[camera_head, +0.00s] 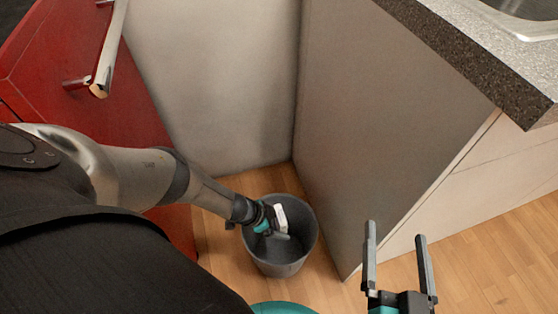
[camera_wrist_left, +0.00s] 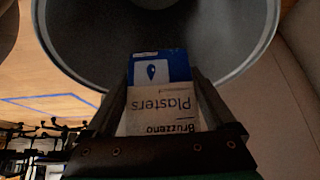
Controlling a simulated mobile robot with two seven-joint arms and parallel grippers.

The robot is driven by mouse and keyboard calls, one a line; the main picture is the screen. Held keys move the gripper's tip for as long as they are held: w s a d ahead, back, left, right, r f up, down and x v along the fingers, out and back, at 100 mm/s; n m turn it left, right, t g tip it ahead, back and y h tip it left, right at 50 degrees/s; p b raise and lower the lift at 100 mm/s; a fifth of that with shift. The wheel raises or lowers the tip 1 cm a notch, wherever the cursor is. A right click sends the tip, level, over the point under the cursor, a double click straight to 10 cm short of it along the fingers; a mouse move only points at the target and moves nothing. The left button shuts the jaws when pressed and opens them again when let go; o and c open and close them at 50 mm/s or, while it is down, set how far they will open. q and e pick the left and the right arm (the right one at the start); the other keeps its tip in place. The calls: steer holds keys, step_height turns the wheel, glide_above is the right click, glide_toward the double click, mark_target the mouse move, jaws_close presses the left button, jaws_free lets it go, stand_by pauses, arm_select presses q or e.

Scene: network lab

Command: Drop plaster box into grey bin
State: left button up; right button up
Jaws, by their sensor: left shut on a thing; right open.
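The plaster box (camera_wrist_left: 160,95) is white and blue with "Bruzzeno Plasters" printed on it. My left gripper (camera_wrist_left: 163,85) is shut on it, with one finger along each side. The grey bin (camera_head: 270,264) stands on the wooden floor; its rim also shows in the left wrist view (camera_wrist_left: 262,45). In the head view the left gripper (camera_head: 280,226) and the white end of the box are over the bin's opening; how deep they are is hard to tell. My right gripper (camera_head: 399,262) is open and empty at the lower right, apart from the bin.
A red cabinet (camera_head: 100,120) with a metal handle is on the left. A grey cabinet side panel (camera_head: 380,110) stands close behind and right of the bin. A dark speckled worktop edge (camera_head: 480,60) juts out at the upper right. Wooden floor (camera_head: 490,260) is clear at the right.

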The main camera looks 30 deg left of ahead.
stand_by(0.3)
arm_select(q)
steer(key=o, duration=1)
